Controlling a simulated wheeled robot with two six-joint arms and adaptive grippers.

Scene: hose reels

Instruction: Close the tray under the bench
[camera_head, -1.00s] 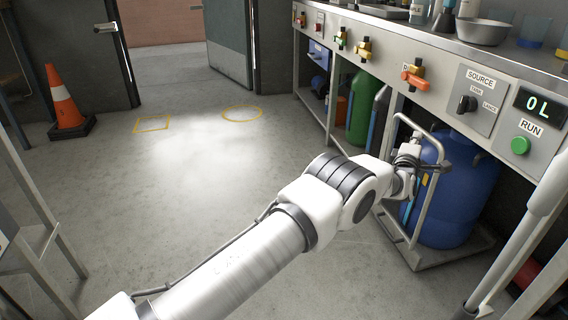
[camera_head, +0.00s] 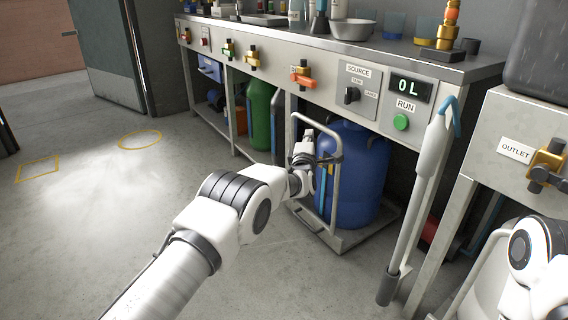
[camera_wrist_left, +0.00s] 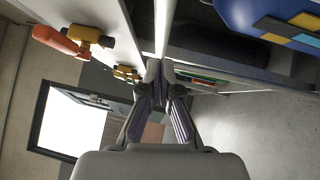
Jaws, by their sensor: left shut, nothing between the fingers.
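The tray (camera_head: 345,240) is a low grey platform under the bench with an upright tubular handle frame (camera_head: 337,185) at its front. A large blue barrel (camera_head: 360,185) stands on it. Its front part sticks out past the bench front. My left gripper (camera_head: 305,138) is at the handle frame, close to its left side; I cannot tell whether they touch. In the left wrist view its fingers (camera_wrist_left: 165,72) are shut and empty. The blue barrel also shows at the upper right there (camera_wrist_left: 275,22). My right arm enters at the lower right of the head view; its gripper is out of view.
The bench (camera_head: 265,62) carries valves and a RUN button (camera_head: 401,122). A green cylinder (camera_head: 260,115) stands under it. A grey lance (camera_head: 420,185) hangs right of the tray. An OUTLET cabinet (camera_head: 520,140) is at right. The floor at left is clear.

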